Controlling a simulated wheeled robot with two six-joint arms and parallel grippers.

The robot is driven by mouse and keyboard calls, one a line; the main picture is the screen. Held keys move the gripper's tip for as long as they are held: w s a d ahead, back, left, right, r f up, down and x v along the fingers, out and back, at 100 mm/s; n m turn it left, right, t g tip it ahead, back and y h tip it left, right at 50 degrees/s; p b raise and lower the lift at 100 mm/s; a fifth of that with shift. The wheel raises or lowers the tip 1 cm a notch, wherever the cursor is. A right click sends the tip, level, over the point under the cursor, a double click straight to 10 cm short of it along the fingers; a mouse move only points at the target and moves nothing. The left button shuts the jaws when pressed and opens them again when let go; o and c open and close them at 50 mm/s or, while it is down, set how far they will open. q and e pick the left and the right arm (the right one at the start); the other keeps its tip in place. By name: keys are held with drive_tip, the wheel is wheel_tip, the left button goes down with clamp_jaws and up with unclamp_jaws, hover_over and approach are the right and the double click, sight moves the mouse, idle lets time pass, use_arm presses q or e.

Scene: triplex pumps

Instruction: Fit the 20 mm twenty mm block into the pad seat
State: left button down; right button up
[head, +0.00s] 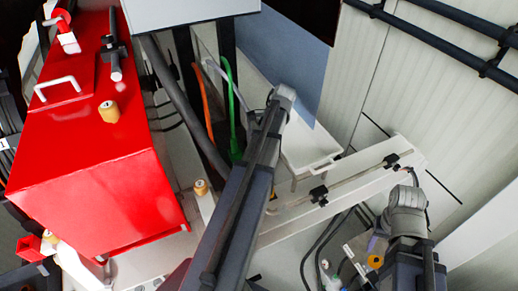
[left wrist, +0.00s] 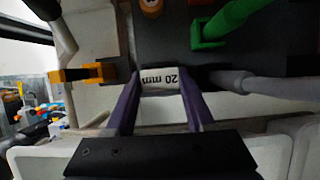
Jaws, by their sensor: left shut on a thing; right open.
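The twenty mm block (left wrist: 160,78) is a small white piece with a "20 mm" label that reads upside down in the left wrist view. My left gripper (left wrist: 160,92) is shut on it, with one purple finger at each side. The block is at the edge of a dark panel (left wrist: 165,45); I cannot tell whether they touch. I cannot make out the pad seat for certain. In the head view the left gripper's fingers and the block are hidden behind my left arm.
A green hose (left wrist: 222,22) and a grey hose (left wrist: 265,87) are close on the block's right. An orange and black clamp (left wrist: 85,73) is on its left. A red housing (head: 90,130) fills the head view's left. A white beam (head: 350,185) lies between my arms.

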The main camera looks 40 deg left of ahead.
use_arm(q)
drive_tip(key=shift+f+b, duration=1)
drive_tip(key=shift+f, duration=0.05)
drive_tip(key=shift+r, duration=0.2)
drive_tip(key=shift+r+p, duration=0.65)
drive_tip(key=shift+p, duration=0.2)
drive_tip(key=shift+f+b, duration=0.85)
idle(0.5)
drive_tip(key=shift+c, duration=0.9)
unclamp_jaws()
drive_tip(key=shift+r, duration=0.1)
drive_tip(key=p+v, duration=0.7)
drive_tip(key=shift+w+r, duration=0.15)
drive_tip(key=shift+r, duration=0.15)
